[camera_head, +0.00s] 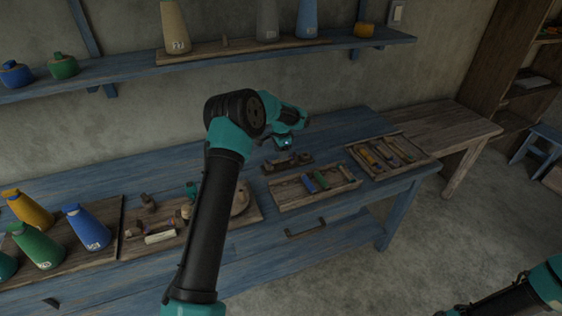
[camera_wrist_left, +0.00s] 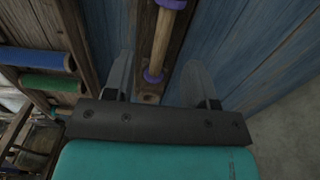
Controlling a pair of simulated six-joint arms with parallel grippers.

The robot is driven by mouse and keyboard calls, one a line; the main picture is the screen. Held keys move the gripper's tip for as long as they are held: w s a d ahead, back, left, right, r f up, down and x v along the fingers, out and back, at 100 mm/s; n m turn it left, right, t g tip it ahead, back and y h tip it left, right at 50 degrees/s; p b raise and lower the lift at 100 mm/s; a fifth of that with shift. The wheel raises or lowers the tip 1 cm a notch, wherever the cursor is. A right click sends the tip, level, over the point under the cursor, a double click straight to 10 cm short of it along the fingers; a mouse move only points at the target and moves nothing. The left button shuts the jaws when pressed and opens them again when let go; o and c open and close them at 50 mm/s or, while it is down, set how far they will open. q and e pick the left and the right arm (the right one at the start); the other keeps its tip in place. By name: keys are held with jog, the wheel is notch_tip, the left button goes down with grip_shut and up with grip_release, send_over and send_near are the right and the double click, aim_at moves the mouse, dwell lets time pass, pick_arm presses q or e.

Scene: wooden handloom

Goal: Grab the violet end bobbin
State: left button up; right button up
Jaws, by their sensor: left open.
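The violet end bobbin (camera_wrist_left: 163,38) is a pale wooden rod with violet ends, lying in a narrow wooden holder (camera_wrist_left: 147,98) in the left wrist view. My left gripper (camera_wrist_left: 160,77) is open, with one finger on each side of the bobbin's near violet end in that picture. I cannot tell how far above it the fingers are. In the head view my left gripper (camera_head: 284,142) hangs over the back of the blue table, just behind the small holder (camera_head: 288,164). The bobbin is too small to make out there. My right arm shows at the lower right, its gripper out of sight.
A wooden tray (camera_head: 343,188) with blue and green bobbins lies in front of the holder. Another tray (camera_head: 420,163) of tools lies to the right. A board with small parts (camera_head: 160,238) and several coloured cones (camera_head: 88,228) stand left. A shelf (camera_head: 120,70) runs above.

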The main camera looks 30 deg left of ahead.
pick_arm(q)
jog(key=shift+f, duration=2)
jog(key=shift+c, duration=0.3)
grip_shut()
